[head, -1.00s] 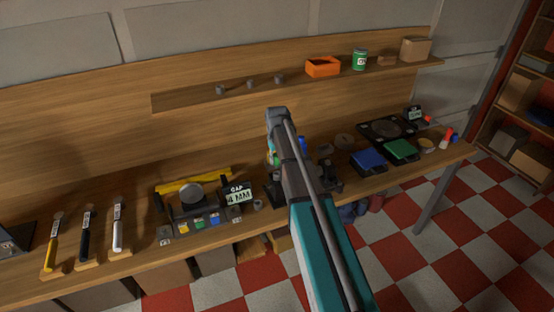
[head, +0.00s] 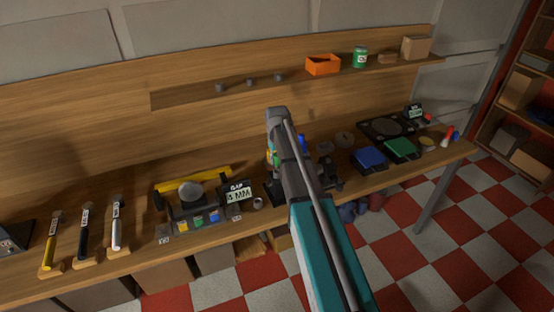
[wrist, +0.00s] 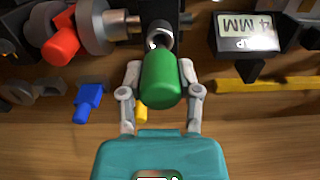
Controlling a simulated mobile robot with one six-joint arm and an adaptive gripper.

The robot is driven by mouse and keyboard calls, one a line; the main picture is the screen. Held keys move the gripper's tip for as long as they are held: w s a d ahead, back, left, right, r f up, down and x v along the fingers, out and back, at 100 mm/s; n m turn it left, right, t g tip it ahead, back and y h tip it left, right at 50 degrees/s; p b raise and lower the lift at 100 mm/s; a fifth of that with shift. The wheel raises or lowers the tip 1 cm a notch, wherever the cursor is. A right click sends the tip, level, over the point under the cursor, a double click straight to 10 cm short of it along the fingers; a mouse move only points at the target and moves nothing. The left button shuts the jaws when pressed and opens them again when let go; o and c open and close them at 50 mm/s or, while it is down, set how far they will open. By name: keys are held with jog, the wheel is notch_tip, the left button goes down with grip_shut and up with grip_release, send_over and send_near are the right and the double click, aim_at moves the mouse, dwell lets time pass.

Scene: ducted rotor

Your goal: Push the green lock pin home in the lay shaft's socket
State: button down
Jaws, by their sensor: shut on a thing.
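The green lock pin (wrist: 160,80) is between the two grey fingers of my gripper (wrist: 160,72) in the wrist view. My gripper is shut on it, one finger at each side. The pin's far end meets a shiny metal socket (wrist: 159,36) on a dark block at the top of the view. The pin's green body hides how far it sits in the socket. In the head view my arm covers the gripper and most of the pin.
A gauge reading 4 MM (wrist: 256,28) stands right of the pin. A red knob (wrist: 61,42) with grey discs and a blue piece (wrist: 88,101) lie left. A yellow bar (wrist: 262,86) is at the right. In the head view, blue (head: 369,159) and green (head: 402,149) boxes sit right of my arm.

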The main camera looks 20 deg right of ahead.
aim_at(277, 168)
jog(key=shift+f+b, duration=1.85)
jog(key=shift+c, duration=1.1)
grip_release()
jog(key=shift+s, duration=0.15)
